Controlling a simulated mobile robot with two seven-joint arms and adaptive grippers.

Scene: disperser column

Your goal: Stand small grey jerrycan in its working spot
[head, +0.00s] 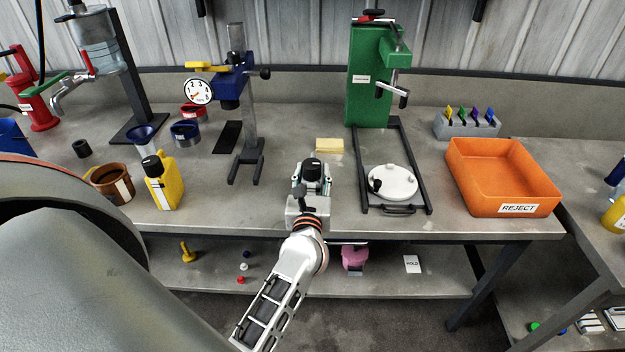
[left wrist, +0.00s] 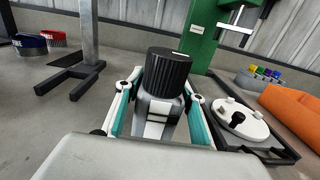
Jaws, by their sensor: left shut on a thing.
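The small grey jerrycan (left wrist: 158,110) has a ribbed black cap and a pale label on its side. In the left wrist view it stands upright between the two fingers. My left gripper (head: 311,185) is shut on it, over the front middle of the bench. In the head view mostly the black cap (head: 312,168) shows, and the gripper hides the body. I cannot tell whether its base touches the bench. My right gripper is not in view.
A green dispenser (head: 368,85) stands behind a black frame (head: 425,185) holding a white round lid (head: 395,184). Left is a stand with a dial (head: 198,92). A yellow sponge (head: 329,146) lies behind the gripper. A yellow jerrycan (head: 165,185) and orange reject bin (head: 500,165) flank the area.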

